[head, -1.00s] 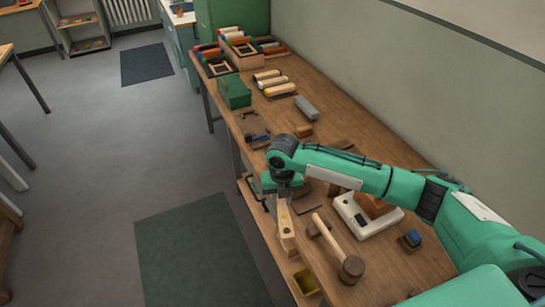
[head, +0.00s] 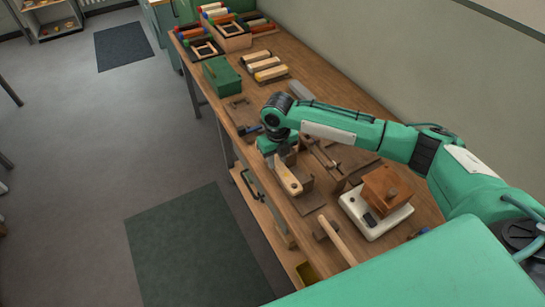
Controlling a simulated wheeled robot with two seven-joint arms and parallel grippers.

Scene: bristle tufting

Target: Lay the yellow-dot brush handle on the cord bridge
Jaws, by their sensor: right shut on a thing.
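My right gripper (head: 277,156) points down over the workbench near its left edge, partly hidden by its own wrist. It is shut on a pale wooden brush handle (head: 287,177), which sticks out towards the near side with a small dark mark near its end. A yellow dot is too small to make out. Brown wooden fixtures (head: 305,187) lie just beneath and beside the handle. I cannot tell whether the handle touches them, nor which one is the cord bridge. My left gripper is not in view.
A white scale (head: 376,222) with a wooden block (head: 386,187) stands to the right. A mallet handle (head: 338,241) lies nearer. A green box (head: 221,75), pale rollers (head: 264,64) and a grey block (head: 300,90) are farther back. My arm spans the bench's right side.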

